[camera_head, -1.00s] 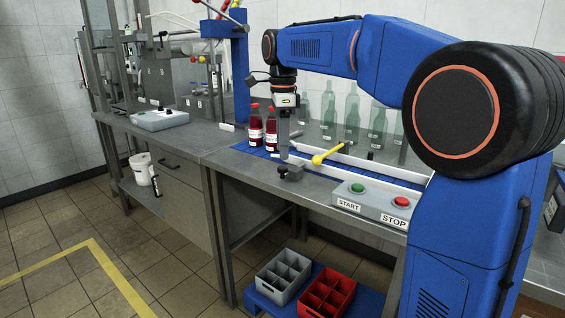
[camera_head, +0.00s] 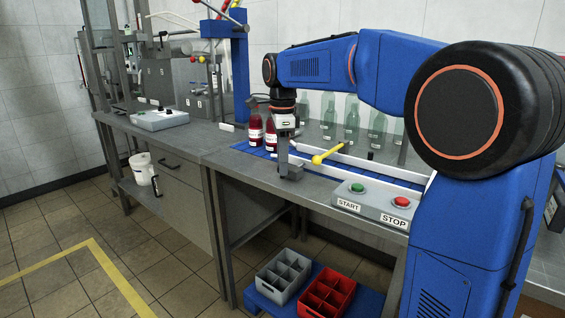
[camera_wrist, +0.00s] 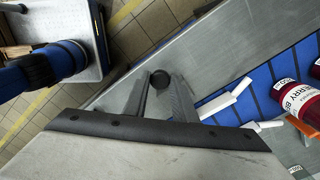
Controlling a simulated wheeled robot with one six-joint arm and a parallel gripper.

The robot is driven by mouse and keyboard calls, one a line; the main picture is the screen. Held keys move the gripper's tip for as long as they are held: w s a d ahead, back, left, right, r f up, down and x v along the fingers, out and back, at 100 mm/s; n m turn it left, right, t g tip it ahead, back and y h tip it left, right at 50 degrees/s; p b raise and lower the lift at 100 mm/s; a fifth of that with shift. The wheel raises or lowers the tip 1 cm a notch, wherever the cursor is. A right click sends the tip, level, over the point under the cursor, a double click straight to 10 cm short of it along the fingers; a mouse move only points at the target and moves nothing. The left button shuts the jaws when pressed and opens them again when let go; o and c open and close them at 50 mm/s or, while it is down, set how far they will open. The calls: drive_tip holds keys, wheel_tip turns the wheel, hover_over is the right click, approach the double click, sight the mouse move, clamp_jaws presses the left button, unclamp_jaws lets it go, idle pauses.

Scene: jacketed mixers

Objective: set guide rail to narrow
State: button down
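A dark clamp knob (camera_head: 293,173) stands on the bench at the rail's left end. My gripper (camera_head: 286,170) points down at this knob and partly hides it. In the wrist view the round black knob (camera_wrist: 160,79) lies between the tips of my two fingers (camera_wrist: 158,88), which are apart. I cannot tell whether the fingers touch it. White rail pieces (camera_wrist: 226,99) lie to its right.
Two red bottles (camera_head: 256,131) stand on the conveyor (camera_head: 243,147) just behind my gripper. A START/STOP box (camera_head: 372,203) is at the right front. Clear green bottles (camera_head: 351,122) stand behind.

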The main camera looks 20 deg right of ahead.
drive_tip(key=shift+w+d, duration=0.5)
drive_tip(key=shift+d, duration=0.2)
drive_tip(key=shift+w+d, duration=0.5)
drive_tip(key=shift+d, duration=0.15)
drive_tip(key=shift+r, duration=0.1)
drive_tip(key=c, duration=1.5)
unclamp_jaws()
drive_tip(key=shift+d, duration=0.1)
drive_tip(key=shift+o, duration=0.2)
wheel_tip(320, 180, up, 17)
drive_tip(key=shift+r, duration=0.15)
